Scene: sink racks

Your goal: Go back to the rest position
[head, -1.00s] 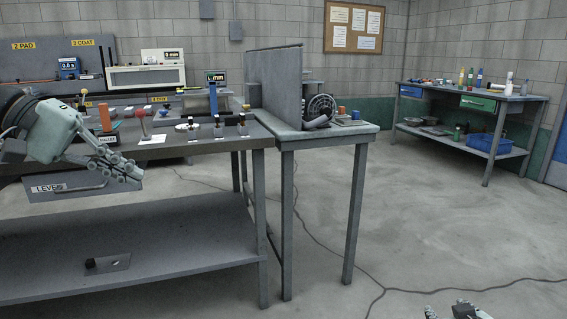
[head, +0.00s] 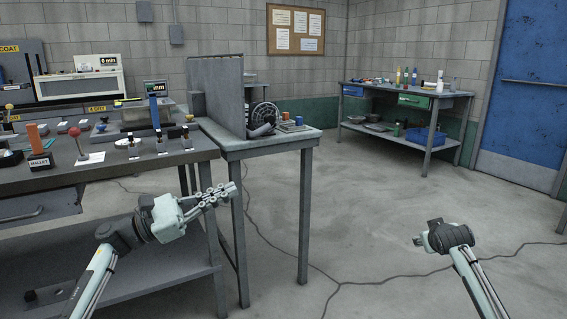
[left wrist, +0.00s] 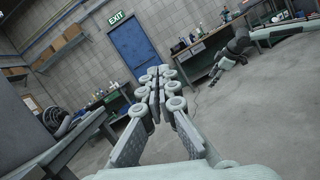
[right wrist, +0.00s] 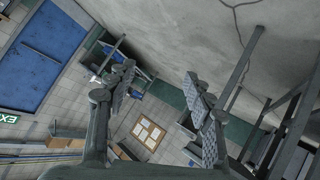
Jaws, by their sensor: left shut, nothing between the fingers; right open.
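My left gripper (head: 212,194) is in front of the workbench, below the level of its top, pointing right in the head view. Its fingers are together and empty, as the left wrist view (left wrist: 158,85) also shows. My right arm comes in at the lower right of the head view, over open floor. Its gripper is hard to make out there, but in the right wrist view (right wrist: 158,95) its fingers stand wide apart with nothing between them.
A second bench (head: 440,93) and a blue door (head: 520,90) stand behind. The middle floor is clear.

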